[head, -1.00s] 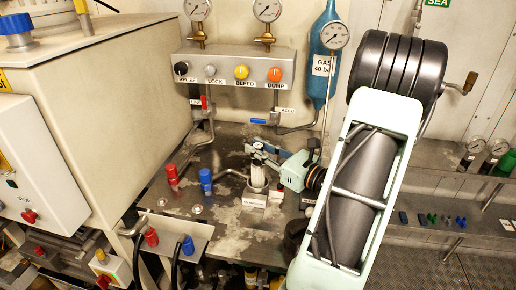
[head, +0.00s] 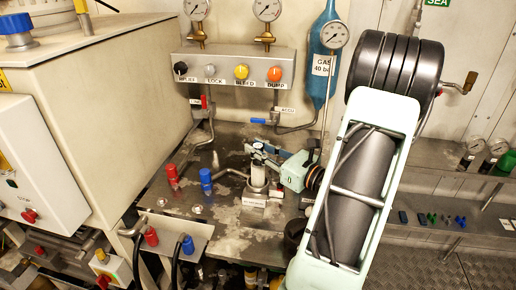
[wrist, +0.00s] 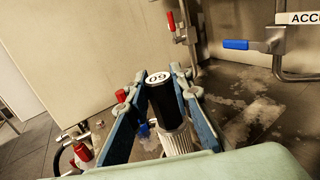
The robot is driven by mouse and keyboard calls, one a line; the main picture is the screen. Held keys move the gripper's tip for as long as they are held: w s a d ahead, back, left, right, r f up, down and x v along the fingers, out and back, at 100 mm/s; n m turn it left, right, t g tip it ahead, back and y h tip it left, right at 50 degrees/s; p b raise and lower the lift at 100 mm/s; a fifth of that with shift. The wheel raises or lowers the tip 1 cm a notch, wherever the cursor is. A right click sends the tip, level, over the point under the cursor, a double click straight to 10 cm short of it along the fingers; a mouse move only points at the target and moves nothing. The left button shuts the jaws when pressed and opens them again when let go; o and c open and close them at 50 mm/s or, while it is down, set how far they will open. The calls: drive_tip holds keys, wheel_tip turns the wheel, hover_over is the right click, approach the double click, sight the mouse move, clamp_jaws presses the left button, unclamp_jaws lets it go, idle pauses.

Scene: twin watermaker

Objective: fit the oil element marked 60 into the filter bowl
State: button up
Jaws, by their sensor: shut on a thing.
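In the head view my gripper (head: 264,152) reaches in from the right and holds the element upright at the filter bowl (head: 257,178). The bowl is a small clear-grey cylinder standing on the bench. The element's lower end is in line with the bowl; how deep it sits inside I cannot tell. The wrist view hides the bowl.
Red (head: 172,175) and blue (head: 206,179) capped fittings stand on the bench left of the bowl. A gauge panel (head: 236,68) with coloured knobs is behind. A blue gas bottle (head: 324,55) hangs back right. A bent pipe runs close to the bowl's left.

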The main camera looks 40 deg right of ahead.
sight(258, 164)
drive_tip(key=shift+f+b, duration=0.4)
drive_tip(key=shift+f, duration=0.2)
drive_tip(key=shift+a+f, duration=0.1)
drive_tip(key=shift+f, duration=0.1)
drive_tip(key=shift+s+a+f+b, duration=0.15)
drive_tip(key=shift+a+f+b, duration=0.05)
drive_tip(key=shift+f+b, duration=0.35)
drive_tip(key=shift+f, duration=0.2)
drive_tip(key=shift+s+a+f+b, duration=0.1)
drive_tip(key=shift+f+b, duration=0.3)
drive_tip(key=shift+b, duration=0.1)
drive_tip(key=shift+s+a+f+b, duration=0.1)
drive_tip(key=shift+f+b, duration=0.25)
drive_tip(key=shift+b, duration=0.15)
drive_tip(key=shift+r, duration=0.1)
drive_tip(key=shift+w+d+p, duration=0.25)
drive_tip(key=shift+d+p, duration=0.2)
drive_tip(key=shift+d, duration=0.2)
clamp_jaws()
drive_tip(key=shift+a, duration=0.15)
drive_tip(key=shift+r, duration=0.2)
